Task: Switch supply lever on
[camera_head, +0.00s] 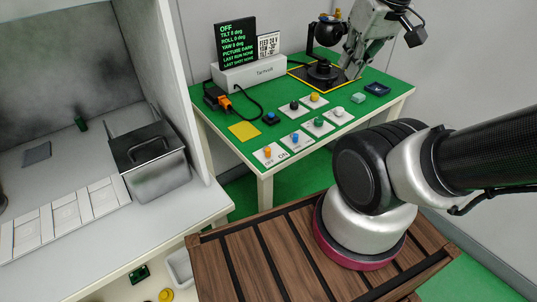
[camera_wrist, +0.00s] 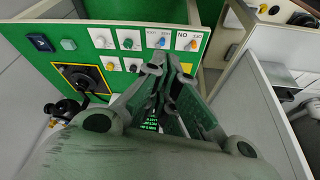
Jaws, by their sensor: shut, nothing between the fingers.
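The likely supply lever, an orange-tipped lever (camera_head: 267,151) on a white plate marked OFF and ON, stands at the near-left corner of the green table. It leans to the OFF side. In the wrist view the orange lever (camera_wrist: 191,45) shows upside down beyond the fingers. My gripper (camera_head: 352,72) hangs at the table's far right, beside the gimbal camera (camera_head: 326,32) and well away from the lever. In the wrist view my gripper (camera_wrist: 170,72) is shut and empty. The display (camera_head: 236,43) reads OFF, with tilt, roll and yaw at 0 and picture dark.
A blue-tipped lever (camera_head: 295,137), a green knob (camera_head: 319,121) and several other controls share the table. A yellow pad (camera_head: 244,130) lies at its left. A grey bin (camera_head: 150,160) stands on the bench at left. A slatted wooden deck (camera_head: 265,255) is in front.

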